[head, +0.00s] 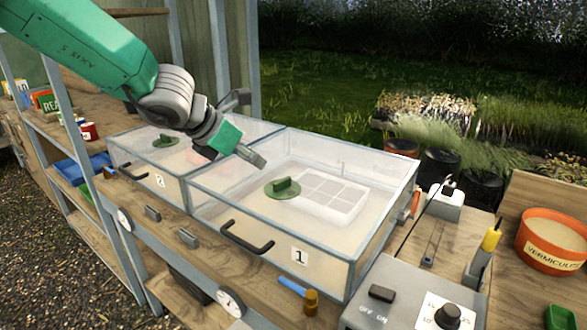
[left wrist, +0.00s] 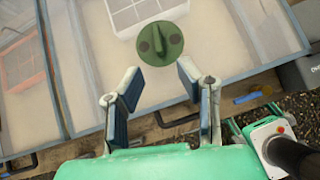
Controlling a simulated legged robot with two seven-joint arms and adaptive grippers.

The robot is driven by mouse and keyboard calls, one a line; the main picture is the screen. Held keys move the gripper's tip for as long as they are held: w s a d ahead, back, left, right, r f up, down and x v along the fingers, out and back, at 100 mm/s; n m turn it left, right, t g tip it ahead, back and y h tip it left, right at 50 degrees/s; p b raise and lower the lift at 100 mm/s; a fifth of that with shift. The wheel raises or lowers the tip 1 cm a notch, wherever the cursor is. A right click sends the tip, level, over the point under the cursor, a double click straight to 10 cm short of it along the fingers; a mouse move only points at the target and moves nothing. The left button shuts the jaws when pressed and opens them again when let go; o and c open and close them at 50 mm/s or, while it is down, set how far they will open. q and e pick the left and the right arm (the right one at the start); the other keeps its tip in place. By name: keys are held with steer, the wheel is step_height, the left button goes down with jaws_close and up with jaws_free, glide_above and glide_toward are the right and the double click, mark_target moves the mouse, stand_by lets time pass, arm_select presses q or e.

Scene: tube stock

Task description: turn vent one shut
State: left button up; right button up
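Vent one, a green round disc with a raised grip ridge (head: 283,188), sits on the clear lid of the box labelled 1 (head: 300,255). My left gripper (head: 254,130) is above the lid, up and left of the vent in the head view. In the left wrist view its fingers (left wrist: 158,76) are spread and empty, with the vent beyond their tips, apart from them. My right gripper is not in view.
A second box with a similar green vent (head: 165,141) stands to the left. A white cell tray (head: 333,195) lies under lid one. A black handle (head: 247,238) is on the front. A control box (head: 395,300) and a vermiculite tub (head: 553,240) stand right.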

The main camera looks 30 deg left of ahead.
mark_target(281, 180)
arm_select(q)
steer(key=b+x, duration=0.3)
steer(key=x, duration=0.2)
steer(key=shift+s+a+f, duration=0.1)
steer(key=shift+s+a, duration=0.05)
steer(key=shift+s, duration=0.05)
steer(key=w+f, duration=0.2)
steer(key=w+f+b, duration=0.1)
steer(key=w+f, duration=0.1)
steer(key=shift+a+b, duration=0.25)
steer(key=shift+b, duration=0.05)
steer(key=shift+w+d+f, duration=0.6)
steer(key=shift+w+f, duration=0.25)
steer(key=shift+w, duration=0.1)
steer(key=shift+w+d, duration=0.2)
steer(key=shift+d, duration=0.3)
steer(key=shift+a+f, duration=0.1)
steer(key=shift+a, duration=0.25)
jaws_close()
steer(key=shift+a, duration=0.15)
